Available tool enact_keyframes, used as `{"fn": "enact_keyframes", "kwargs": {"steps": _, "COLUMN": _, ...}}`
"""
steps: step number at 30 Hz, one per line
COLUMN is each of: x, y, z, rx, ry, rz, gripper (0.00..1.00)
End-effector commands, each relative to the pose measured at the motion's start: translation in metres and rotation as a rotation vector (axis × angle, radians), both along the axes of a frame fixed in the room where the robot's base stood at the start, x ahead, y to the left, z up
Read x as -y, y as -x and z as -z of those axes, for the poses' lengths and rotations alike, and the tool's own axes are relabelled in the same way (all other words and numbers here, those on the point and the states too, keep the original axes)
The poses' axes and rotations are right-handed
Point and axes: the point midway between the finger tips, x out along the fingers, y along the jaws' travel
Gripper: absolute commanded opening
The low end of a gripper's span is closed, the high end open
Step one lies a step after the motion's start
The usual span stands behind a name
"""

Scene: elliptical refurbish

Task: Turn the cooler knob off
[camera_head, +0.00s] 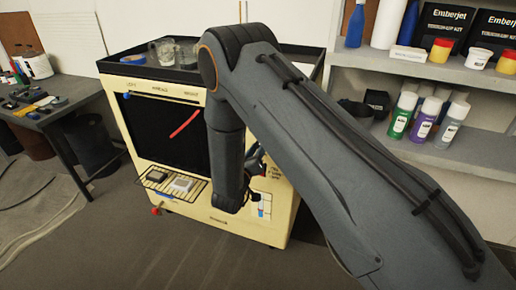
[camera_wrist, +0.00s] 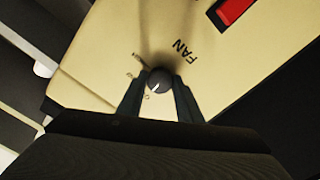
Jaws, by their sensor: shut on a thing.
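A small dark round knob (camera_wrist: 160,79) sits on a cream panel (camera_wrist: 100,62) in the wrist view. The word FAN is printed up and right of it, and small marks stand to its left. Its white pointer line points toward the bottom of the view, slightly left. My gripper (camera_wrist: 159,84) has a finger on each side of the knob and is shut on it. In the head view the cream cooler (camera_head: 190,205) stands on the floor with a dark front. My arm hides part of its right side, and I cannot make out the knob there.
A red switch (camera_wrist: 232,10) is near the knob. A dark tray top (camera_head: 125,66) on the cooler holds glass containers. A shelf (camera_head: 465,150) with bottles and cans stands at right, and a dark table (camera_head: 60,95) at left. Floor in front is clear.

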Motion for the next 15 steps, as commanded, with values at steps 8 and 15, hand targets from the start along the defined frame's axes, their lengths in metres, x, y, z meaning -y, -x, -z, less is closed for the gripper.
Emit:
{"fn": "enact_keyframes", "kwargs": {"steps": 8, "x": -0.0014, "y": 0.0003, "z": 0.0001, "rx": -0.001, "ry": 0.002, "rz": -0.004, "gripper": 0.10}}
{"fn": "enact_keyframes", "kwargs": {"steps": 15, "x": -0.0003, "y": 0.0000, "z": 0.0002, "rx": 0.000, "ry": 0.001, "rz": -0.001, "gripper": 0.51}}
